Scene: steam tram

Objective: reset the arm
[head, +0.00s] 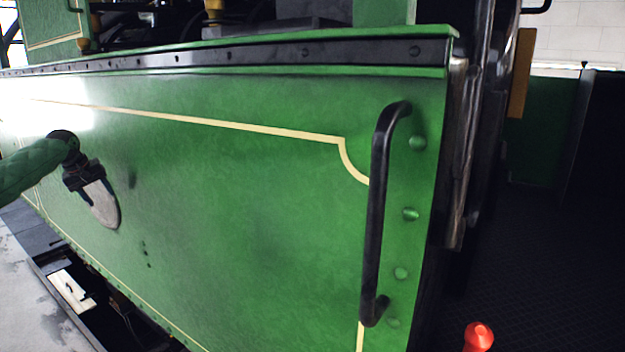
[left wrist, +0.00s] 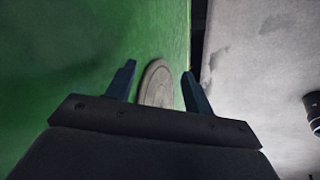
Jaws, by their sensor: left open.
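My left arm comes in from the left, and my left gripper (head: 88,182) is beside the tram's green side panel (head: 240,200), pointing down and to the right. In the left wrist view my left gripper (left wrist: 160,82) has its two dark fingers spread apart. A round pale grey-beige plate (left wrist: 157,84) shows between and beyond the fingers, against the green panel. The plate also shows in the head view (head: 105,208), partly hidden by the gripper. I cannot tell whether the fingers touch it. My right gripper is not in view.
A black vertical handrail (head: 376,210) stands on the panel's right end. A dark doorway with patterned floor (head: 545,260) lies to the right, with a red knob (head: 478,337) at the bottom. Grey ground (head: 25,290) runs along the lower left.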

